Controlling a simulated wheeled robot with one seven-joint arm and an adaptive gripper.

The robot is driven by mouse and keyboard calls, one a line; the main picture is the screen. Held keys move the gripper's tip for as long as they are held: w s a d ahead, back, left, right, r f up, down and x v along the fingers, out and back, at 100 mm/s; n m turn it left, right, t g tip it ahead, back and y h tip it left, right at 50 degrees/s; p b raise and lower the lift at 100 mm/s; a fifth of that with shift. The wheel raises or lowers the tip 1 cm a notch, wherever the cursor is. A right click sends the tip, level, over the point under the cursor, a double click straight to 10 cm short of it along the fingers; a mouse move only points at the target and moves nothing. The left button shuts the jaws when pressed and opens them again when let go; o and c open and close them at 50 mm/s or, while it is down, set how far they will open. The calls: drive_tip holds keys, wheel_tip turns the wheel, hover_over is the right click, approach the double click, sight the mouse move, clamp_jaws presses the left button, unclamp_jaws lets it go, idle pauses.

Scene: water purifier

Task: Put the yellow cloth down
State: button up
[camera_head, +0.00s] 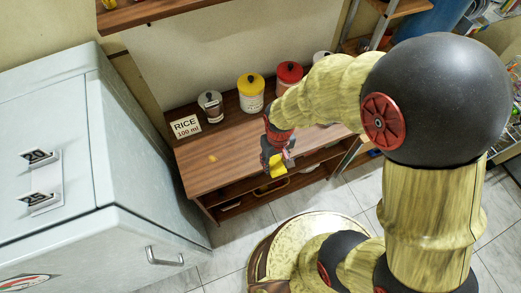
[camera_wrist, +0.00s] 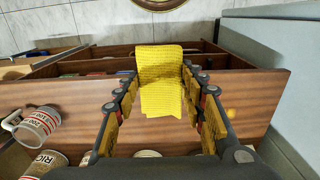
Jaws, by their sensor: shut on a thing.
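The yellow cloth (camera_head: 278,170) hangs from my gripper (camera_head: 276,152) near the front edge of the wooden cabinet's top (camera_head: 235,160). In the wrist view, the ribbed yellow cloth (camera_wrist: 162,80) lies between the fingers of my gripper (camera_wrist: 160,78), which are shut on it. Behind the cloth, the front edge of the wooden top and the open shelves below show. Whether the cloth touches the wood is hard to tell. A small yellow spot (camera_head: 212,158) marks the wooden top to the left of my gripper; it also shows in the wrist view (camera_wrist: 232,112).
A large white appliance (camera_head: 95,160) stands at left.

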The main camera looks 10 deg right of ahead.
drive_tip(key=w+a+f, duration=0.3)
drive_tip(key=w+f, duration=0.1)
drive_tip(key=w, duration=0.3)
drive_tip(key=b, duration=0.2)
hover_over(258, 153)
wheel_tip(258, 153, down, 5)
drive_tip(key=shift+s+r, duration=0.1)
drive_tip(key=shift+s, duration=0.05)
drive_tip(key=shift+w+a+f, duration=0.1)
drive_tip(key=shift+w+f, duration=0.15)
drive_tip(key=shift+f, duration=1.6)
drive_tip(key=shift+f, duration=0.15)
drive_tip(key=o, duration=1.1)
drive_tip(key=shift+c, duration=0.2)
drive_tip(key=shift+o, duration=0.3)
